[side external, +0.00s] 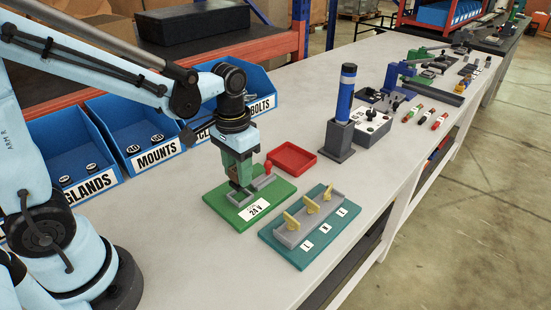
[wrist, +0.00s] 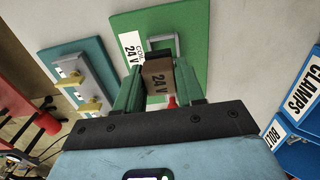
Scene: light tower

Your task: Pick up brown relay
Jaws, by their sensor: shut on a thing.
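My gripper (side external: 240,184) points down over the green board (side external: 222,206) in the side view. The fingers hide most of the relay in the side view. A grey socket frame (side external: 241,198) is on the board just below the gripper, and it also shows beyond the relay in the wrist view (wrist: 163,44). I cannot tell whether the relay touches the socket or board. A white "24 V" label (side external: 254,209) is on the board.
A red knob (side external: 268,168) stands on the green board close beside my gripper. A teal board (side external: 283,252) with yellow levers is to the right. A red tray (side external: 291,158) lies behind. Blue bins (side external: 140,128) line the left. The front of the table is clear.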

